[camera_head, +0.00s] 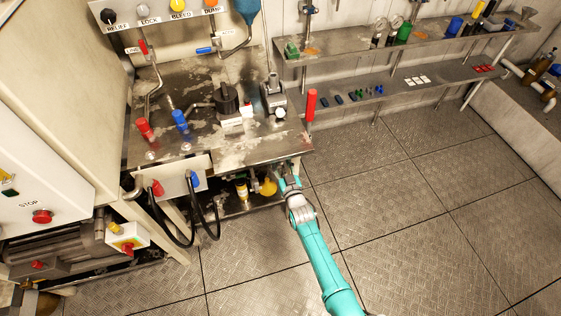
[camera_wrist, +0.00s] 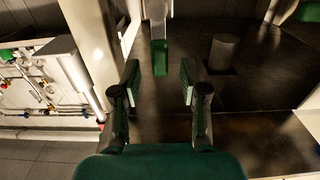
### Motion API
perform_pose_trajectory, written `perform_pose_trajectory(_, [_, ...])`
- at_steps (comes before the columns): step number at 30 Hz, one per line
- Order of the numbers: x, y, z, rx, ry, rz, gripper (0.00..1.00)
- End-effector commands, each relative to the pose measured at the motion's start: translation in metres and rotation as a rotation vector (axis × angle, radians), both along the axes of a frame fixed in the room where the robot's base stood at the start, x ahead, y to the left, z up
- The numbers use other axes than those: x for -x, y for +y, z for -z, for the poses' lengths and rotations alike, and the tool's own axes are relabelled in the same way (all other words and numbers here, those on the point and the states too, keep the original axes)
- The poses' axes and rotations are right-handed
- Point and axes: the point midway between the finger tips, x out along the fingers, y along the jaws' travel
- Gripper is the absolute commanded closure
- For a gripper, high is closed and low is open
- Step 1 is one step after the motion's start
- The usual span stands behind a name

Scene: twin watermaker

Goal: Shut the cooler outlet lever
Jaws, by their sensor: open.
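A lever (camera_wrist: 159,52) with a pale arm and a green grip hangs down in the wrist view. No label on it can be read, so I cannot confirm that it is the cooler outlet lever. My gripper (camera_wrist: 160,84) is open, with one finger on each side of the line to the green grip. The grip appears just beyond the fingertips, and no contact shows. In the head view, my gripper (camera_head: 286,176) is at the front right edge of the steel bench, low near its underside. The lever cannot be made out there.
The steel bench (camera_head: 215,145) carries red and blue handles and a dark-topped device (camera_head: 227,100). A yellow round part (camera_head: 268,187) sits under the bench, left of my gripper. A red cylinder (camera_head: 311,104) stands at the bench's right. Floor to the right is clear.

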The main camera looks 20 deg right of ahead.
Motion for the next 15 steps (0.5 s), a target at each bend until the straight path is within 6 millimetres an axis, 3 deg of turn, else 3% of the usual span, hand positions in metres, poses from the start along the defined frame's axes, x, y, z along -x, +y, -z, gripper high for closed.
perform_pose_trajectory(14, [-0.0102,0.0,0.0001,0.0,0.001,0.0,0.56])
perform_pose_trajectory(15, [-0.0101,0.0,0.0001,0.0,0.0,0.0,0.66])
